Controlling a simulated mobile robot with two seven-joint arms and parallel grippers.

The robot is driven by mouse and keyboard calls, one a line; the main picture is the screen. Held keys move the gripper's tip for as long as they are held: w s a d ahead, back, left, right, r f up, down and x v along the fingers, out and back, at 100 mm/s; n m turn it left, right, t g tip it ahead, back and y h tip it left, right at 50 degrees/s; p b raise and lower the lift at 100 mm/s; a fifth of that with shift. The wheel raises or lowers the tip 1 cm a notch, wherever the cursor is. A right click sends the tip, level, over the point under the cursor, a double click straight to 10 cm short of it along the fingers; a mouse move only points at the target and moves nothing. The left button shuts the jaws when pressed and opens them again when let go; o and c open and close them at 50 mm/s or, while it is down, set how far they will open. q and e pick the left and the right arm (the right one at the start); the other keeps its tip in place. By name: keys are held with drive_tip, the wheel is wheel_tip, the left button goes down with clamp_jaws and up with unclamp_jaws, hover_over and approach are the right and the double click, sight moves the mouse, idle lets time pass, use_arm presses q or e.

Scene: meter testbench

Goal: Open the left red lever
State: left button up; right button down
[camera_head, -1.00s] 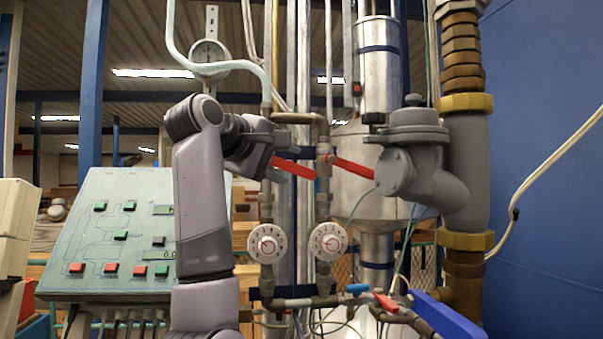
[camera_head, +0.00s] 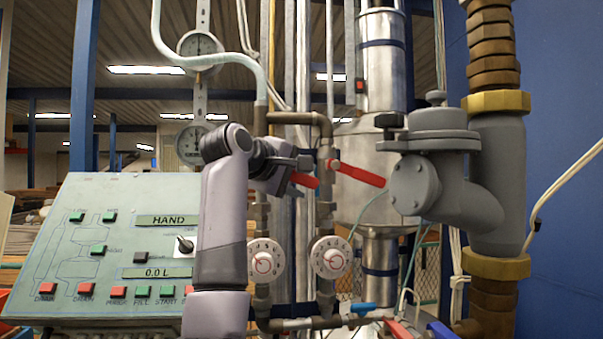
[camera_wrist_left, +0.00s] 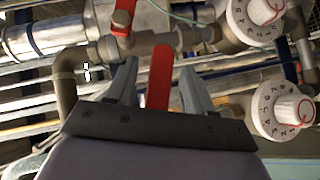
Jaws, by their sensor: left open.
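The left red lever (camera_head: 306,180) sits on the left vertical pipe in the head view, partly hidden by my left gripper. My left gripper (camera_head: 297,167) is at this lever, reaching in from the left. In the left wrist view, its two fingers stand apart with a red lever (camera_wrist_left: 159,76) between them. Visible gaps lie on both sides, so the fingers do not look closed on it. The right red lever (camera_head: 358,174) points down to the right from the right vertical pipe. My right gripper is not in view.
Two white dials (camera_head: 330,257) sit below the levers. A grey valve body (camera_head: 428,170) stands to the right. A green control panel (camera_head: 110,245) is at the left, behind my left arm. A blue handle (camera_head: 440,331) and other pipes are at the bottom right.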

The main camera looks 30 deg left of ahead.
use_arm(q)
drive_tip(key=shift+w+f, duration=0.15)
drive_tip(key=shift+w, duration=0.4)
drive_tip(key=shift+c, duration=0.3)
clamp_jaws()
